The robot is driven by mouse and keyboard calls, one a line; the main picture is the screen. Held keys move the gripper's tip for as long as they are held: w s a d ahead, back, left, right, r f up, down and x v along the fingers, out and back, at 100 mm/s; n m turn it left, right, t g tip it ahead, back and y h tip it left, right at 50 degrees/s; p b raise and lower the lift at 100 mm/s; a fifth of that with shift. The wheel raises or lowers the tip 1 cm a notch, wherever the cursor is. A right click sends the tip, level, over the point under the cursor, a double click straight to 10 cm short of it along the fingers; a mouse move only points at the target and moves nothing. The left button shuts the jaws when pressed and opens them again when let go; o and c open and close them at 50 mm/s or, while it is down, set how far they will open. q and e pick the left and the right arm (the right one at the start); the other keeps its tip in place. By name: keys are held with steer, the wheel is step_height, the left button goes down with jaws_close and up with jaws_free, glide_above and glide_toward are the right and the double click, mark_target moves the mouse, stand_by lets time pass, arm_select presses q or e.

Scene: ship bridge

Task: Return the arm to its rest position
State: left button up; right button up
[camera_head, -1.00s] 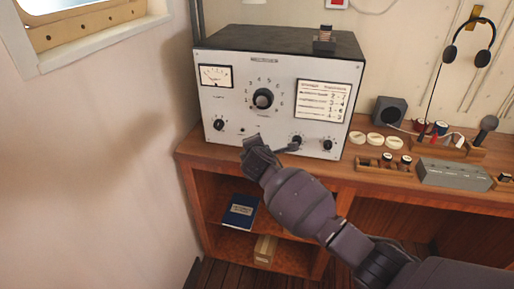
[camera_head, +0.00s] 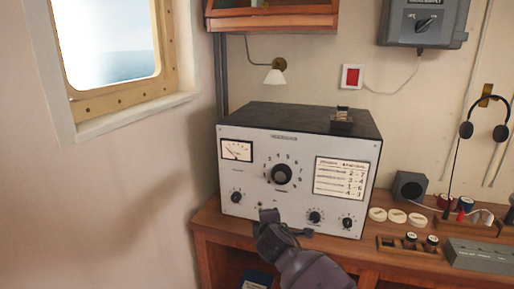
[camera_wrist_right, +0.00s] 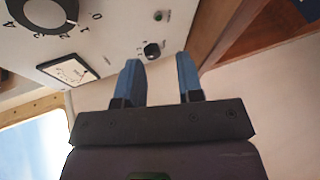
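My right gripper (camera_head: 268,216) is in front of the lower edge of the grey-faced radio set (camera_head: 236,180) in the head view. In the right wrist view its two blue fingers (camera_wrist_right: 160,84) are apart with nothing between them. Beyond them are the set's face, a small black knob (camera_wrist_right: 152,50) and a green light (camera_wrist_right: 160,16). The set has a large central dial (camera_head: 282,174), a meter (camera_head: 237,150) and a printed card (camera_head: 341,178). Whether the fingers touch the panel cannot be told. My left gripper is not in view.
The wooden desk (camera_head: 214,222) carries a small speaker (camera_head: 409,187), white discs (camera_head: 397,216), a grey box (camera_head: 482,256) and racks of small parts to the right. A headset (camera_head: 467,130) hangs on the wall. The window wall (camera_head: 130,200) is close on the left.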

step_height(320, 180, up, 4)
steer(key=s+m+t+y, duration=0.1)
steer(key=s+m+y, duration=0.1)
steer(key=m+y, duration=0.15)
arm_select(q)
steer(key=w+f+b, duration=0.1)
steer(key=b, duration=0.1)
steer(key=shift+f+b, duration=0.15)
steer(key=shift+b, duration=0.2)
arm_select(e)
steer(key=s+d+f+m+g+h, duration=0.1)
steer(key=s+d+f+m, duration=0.4)
steer(key=s+d+f, duration=0.3)
steer(key=s+d+f+m+g+h, duration=0.1)
steer(key=s+d+f+m, duration=0.4)
steer(key=s, duration=1.2)
steer(key=s+d+f+m+g+h, duration=0.1)
steer(key=s+d+f+m, duration=0.4)
steer(key=s+d+f, duration=0.6)
step_height(320, 180, down, 3)
steer(key=shift+s+f+h, duration=0.1)
steer(key=shift+s+h, duration=0.65)
steer(key=shift+s, duration=0.05)
